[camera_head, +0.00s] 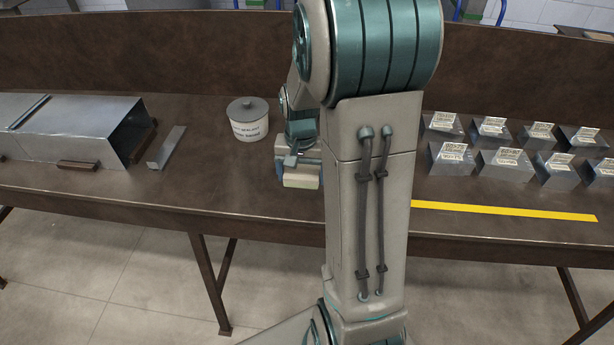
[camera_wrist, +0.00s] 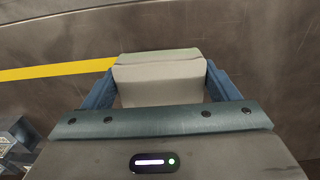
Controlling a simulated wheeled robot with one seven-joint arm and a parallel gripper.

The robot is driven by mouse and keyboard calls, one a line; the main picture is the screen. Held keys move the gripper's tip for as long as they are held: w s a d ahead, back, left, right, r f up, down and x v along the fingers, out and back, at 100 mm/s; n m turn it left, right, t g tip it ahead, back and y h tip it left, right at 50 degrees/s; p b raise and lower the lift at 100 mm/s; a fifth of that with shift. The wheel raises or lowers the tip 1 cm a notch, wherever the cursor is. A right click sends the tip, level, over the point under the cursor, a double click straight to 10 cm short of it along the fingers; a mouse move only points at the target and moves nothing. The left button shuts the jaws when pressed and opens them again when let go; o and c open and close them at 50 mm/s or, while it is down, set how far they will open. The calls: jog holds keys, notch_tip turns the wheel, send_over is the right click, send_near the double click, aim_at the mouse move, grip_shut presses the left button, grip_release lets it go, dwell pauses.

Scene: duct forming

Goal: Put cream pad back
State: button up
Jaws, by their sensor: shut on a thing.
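The cream pad (camera_wrist: 160,82) is a pale block between the two blue fingers of my gripper (camera_wrist: 160,90) in the wrist view. My gripper is shut on it. In the head view the cream pad (camera_head: 301,180) shows at the lower end of my gripper (camera_head: 299,164), over the brown bench, left of my upright arm link. I cannot tell whether the pad touches the bench top.
A lidded white tub (camera_head: 248,122) stands just left of my gripper. A metal duct (camera_head: 75,125) and an angled strip (camera_head: 166,148) lie further left. Several labelled metal blocks (camera_head: 450,160) stand at right, behind a yellow line (camera_head: 505,211). My arm hides the bench middle.

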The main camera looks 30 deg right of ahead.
jog(key=w+d+f, duration=0.1)
jog(key=w+d, duration=0.1)
jog(key=w+d+f, duration=0.1)
jog(key=w+f, duration=0.1)
jog(key=shift+w+d+f, duration=0.2)
jog(key=shift+d, duration=0.15)
jog(key=shift+f+p, duration=0.45)
jog(key=shift+f, duration=1.6)
jog(key=shift+f, duration=0.15)
jog(key=o, duration=0.9)
jog(key=shift+o, duration=0.2)
notch_tip(320, 180, up, 12)
jog(key=s+a+r+n+t, duration=0.1)
jog(key=s+a+r+n, duration=0.2)
jog(key=s+a, duration=0.3)
jog(key=s+a+r+n+t, duration=0.2)
jog(key=s+a+r, duration=0.3)
jog(key=s, duration=0.7)
jog(key=shift+a+r+n, duration=0.25)
jog(key=shift+a+n, duration=0.65)
jog(key=shift+a, duration=0.35)
